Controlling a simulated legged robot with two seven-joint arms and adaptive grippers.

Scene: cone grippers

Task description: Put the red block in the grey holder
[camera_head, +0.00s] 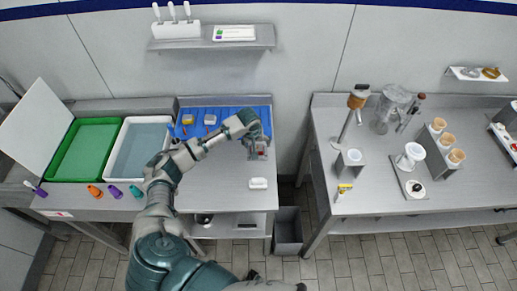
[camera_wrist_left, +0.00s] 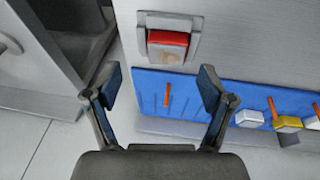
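The red block (camera_wrist_left: 168,40) sits within the frame of the grey holder (camera_wrist_left: 140,38) on the metal table in the left wrist view, its red top showing. In the head view the block (camera_head: 262,154) is small and partly covered by my left gripper. My left gripper (camera_wrist_left: 160,80) is open, with nothing between its fingers. In the wrist view its fingertips are apart from the block and below it. My right gripper does not show.
A blue mat (camera_head: 226,113) with several small blocks and orange sticks lies at the table's back. Green and white trays (camera_head: 122,150) stand left. A white item (camera_head: 258,183) lies near the front right. A grey bin (camera_head: 288,228) stands between the tables. The table's middle front is clear.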

